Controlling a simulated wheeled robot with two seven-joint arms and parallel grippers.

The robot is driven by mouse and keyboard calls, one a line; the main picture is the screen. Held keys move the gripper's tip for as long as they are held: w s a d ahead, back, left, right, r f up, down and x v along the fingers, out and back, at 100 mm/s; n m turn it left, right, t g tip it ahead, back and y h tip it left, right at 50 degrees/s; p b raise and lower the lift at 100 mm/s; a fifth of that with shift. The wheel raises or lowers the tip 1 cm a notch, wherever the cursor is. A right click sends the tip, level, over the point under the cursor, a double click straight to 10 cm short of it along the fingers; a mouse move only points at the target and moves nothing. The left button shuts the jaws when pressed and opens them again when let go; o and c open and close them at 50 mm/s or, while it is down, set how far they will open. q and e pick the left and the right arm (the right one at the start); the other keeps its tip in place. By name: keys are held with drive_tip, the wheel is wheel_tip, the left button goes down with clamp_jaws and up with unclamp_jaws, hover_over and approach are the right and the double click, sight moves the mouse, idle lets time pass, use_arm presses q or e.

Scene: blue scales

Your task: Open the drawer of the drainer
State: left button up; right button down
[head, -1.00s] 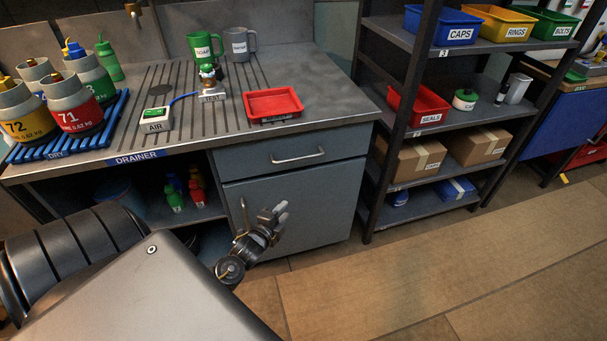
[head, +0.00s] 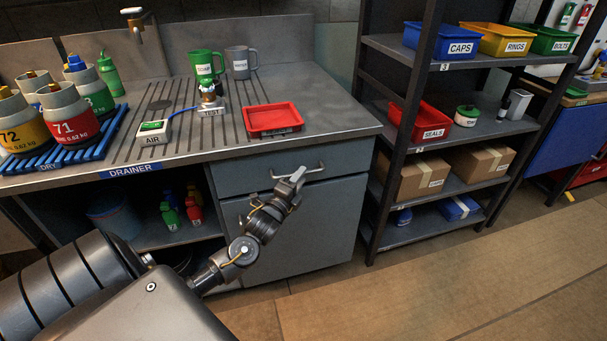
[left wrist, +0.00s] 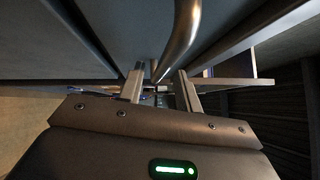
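The drainer (head: 215,125) is a grey metal worktop with a grooved top and a blue DRAINER label. Its blue-grey drawer (head: 240,177) lies under the right part of the top, and its front looks flush with the cabinet. The drawer's curved metal handle (head: 317,168) is partly hidden by my gripper. My left gripper (head: 295,176) is at the handle. In the left wrist view, the handle bar (left wrist: 178,42) runs between my two parted fingers (left wrist: 160,80), with a gap visible on each side. My right gripper is out of view.
A red tray (head: 272,120) sits on the worktop above the drawer. A cabinet door (head: 320,225) is below the drawer. A dark shelf rack (head: 395,130) with bins and boxes stands close on the right. The floor (head: 420,290) in front is clear.

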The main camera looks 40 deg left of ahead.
use_arm(q)
drive_tip(key=shift+x, duration=1.4)
drive_tip(key=shift+c, duration=0.2)
clamp_jaws()
